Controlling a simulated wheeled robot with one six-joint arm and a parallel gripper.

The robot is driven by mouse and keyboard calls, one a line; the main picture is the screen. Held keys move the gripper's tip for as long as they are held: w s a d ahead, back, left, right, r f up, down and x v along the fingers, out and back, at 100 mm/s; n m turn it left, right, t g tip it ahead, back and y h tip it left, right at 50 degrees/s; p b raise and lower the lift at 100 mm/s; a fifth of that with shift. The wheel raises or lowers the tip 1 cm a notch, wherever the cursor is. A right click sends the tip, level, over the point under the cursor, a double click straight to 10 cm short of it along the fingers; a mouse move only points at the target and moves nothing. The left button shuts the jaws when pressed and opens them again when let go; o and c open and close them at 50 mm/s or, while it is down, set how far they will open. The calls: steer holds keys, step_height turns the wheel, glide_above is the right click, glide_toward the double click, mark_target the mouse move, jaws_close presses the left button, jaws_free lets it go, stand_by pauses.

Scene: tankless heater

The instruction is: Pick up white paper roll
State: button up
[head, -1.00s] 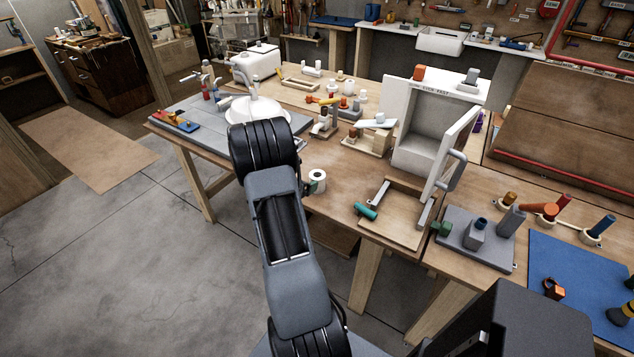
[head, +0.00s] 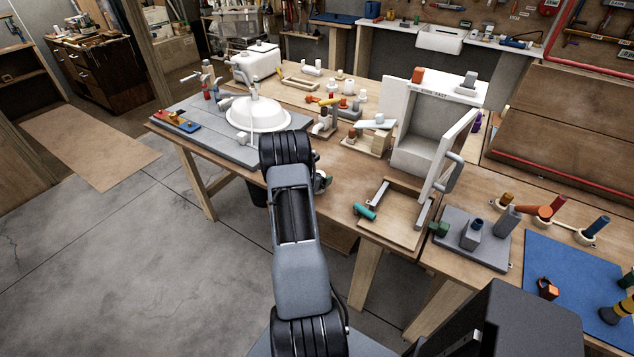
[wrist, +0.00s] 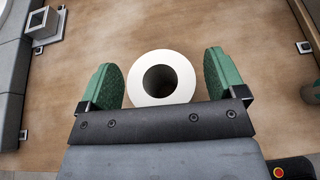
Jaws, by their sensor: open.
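The white paper roll (wrist: 180,60) stands on end on the brown wooden bench (wrist: 255,35) in the wrist view, with its dark round hole facing the camera. My gripper (wrist: 160,70) is open, with one green finger on each side of the roll. A narrow gap shows at the left finger and at the right finger, so the roll is between the fingers but not gripped. In the head view my arm hides nearly all of the roll, and only a bit of the gripper end shows beside the arm.
A wooden frame with a teal handle (head: 365,211) lies to the right on the bench, by the open white cabinet (head: 427,142). A white basin (head: 258,114) stands on the grey board to the left. The bench around the roll is mostly clear.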

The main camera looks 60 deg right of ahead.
steer(key=c, duration=1.2)
steer(key=shift+r, duration=0.15)
